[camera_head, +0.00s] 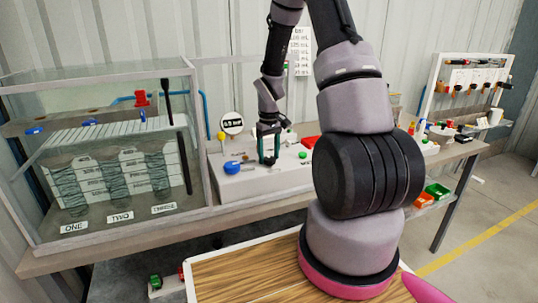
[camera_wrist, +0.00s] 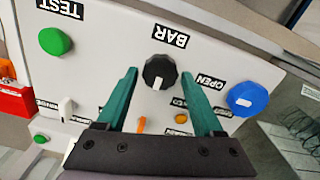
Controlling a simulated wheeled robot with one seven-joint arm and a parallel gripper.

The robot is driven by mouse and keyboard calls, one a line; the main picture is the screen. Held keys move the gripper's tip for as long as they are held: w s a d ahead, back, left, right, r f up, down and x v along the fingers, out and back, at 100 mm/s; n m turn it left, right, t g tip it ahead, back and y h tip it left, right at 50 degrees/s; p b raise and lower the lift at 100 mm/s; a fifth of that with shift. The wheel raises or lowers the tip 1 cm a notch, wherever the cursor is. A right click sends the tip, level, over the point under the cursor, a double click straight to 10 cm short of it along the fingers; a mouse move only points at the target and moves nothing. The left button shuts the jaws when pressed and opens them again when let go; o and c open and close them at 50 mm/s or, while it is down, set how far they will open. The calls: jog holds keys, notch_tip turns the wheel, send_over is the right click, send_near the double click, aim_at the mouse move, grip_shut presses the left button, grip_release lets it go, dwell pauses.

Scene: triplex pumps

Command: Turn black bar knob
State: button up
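The black bar knob (camera_wrist: 160,72) is on a white panel (camera_wrist: 110,30) under a "BAR" label (camera_wrist: 169,36) in the wrist view. It is round, with a white pointer mark at its lower side. My gripper (camera_wrist: 158,82) is open, with one green finger on each side of the knob. A gap shows between each fingertip and the knob; the depth between them is hard to tell.
A blue knob (camera_wrist: 247,98) labelled "OPEN" sits close to the right finger. A green button (camera_wrist: 55,41), a white switch (camera_wrist: 66,107) and small orange knobs (camera_wrist: 181,118) are nearby. A glass case (camera_head: 110,150) stands left of the control box.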

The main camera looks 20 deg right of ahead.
grip_shut()
jog(key=shift+m, duration=0.3)
jog(key=m, duration=0.7)
jog(key=shift+d, duration=0.15)
jog(key=m, duration=0.3)
jog(key=shift+m, duration=0.4)
jog(key=shift+d+m, duration=0.1)
jog(key=shift+m, duration=1.6)
